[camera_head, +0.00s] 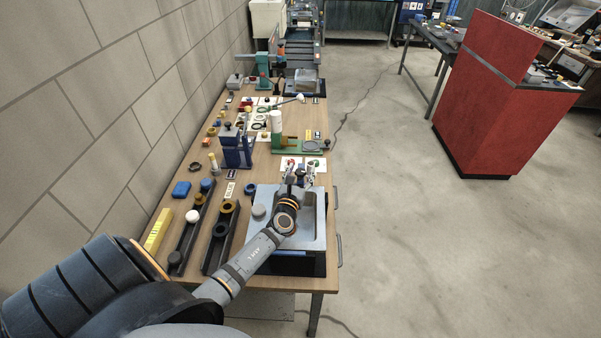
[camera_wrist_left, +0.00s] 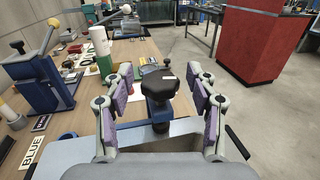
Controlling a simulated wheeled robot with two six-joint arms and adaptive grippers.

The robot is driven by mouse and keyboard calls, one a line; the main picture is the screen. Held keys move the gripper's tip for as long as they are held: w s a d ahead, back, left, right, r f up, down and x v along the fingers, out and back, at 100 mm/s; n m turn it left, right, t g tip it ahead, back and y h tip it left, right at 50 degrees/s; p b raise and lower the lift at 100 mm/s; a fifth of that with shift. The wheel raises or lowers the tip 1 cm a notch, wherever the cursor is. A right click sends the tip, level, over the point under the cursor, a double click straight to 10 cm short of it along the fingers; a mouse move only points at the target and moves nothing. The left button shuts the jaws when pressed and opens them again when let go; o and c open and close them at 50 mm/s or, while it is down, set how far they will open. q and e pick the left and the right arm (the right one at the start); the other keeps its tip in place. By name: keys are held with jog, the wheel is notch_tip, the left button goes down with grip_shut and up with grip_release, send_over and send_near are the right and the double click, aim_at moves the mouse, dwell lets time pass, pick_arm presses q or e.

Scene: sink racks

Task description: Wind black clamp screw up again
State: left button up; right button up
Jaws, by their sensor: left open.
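The black clamp screw (camera_wrist_left: 159,84) has a lobed black knob and stands upright on a blue bracket in the left wrist view. Its lower end passes down in front of the grey-blue sink unit (camera_head: 318,238). My left gripper (camera_wrist_left: 161,96) is open, with one purple-padded finger on each side of the knob. I see gaps between the pads and the knob, so it is not gripped. In the head view my left gripper (camera_head: 299,181) is over the sink unit's far edge, and the arm and wrist largely hide the knob there. My right gripper is not in view.
A blue clamp stand (camera_head: 236,150) and a green stand with a white cylinder (camera_head: 277,130) are farther along the bench. Dark rails (camera_head: 221,235) with rings lie left of the sink unit. A red cabinet (camera_head: 490,95) stands across the open floor.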

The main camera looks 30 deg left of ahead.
pick_arm(q)
jog(key=shift+c, duration=2.2)
jog(key=c, duration=0.7)
jog(key=shift+c, duration=0.2)
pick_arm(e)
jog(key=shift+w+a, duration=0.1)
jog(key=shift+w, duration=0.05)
pick_arm(q)
jog(key=shift+n+y, duration=0.3)
jog(key=shift+y, duration=0.2)
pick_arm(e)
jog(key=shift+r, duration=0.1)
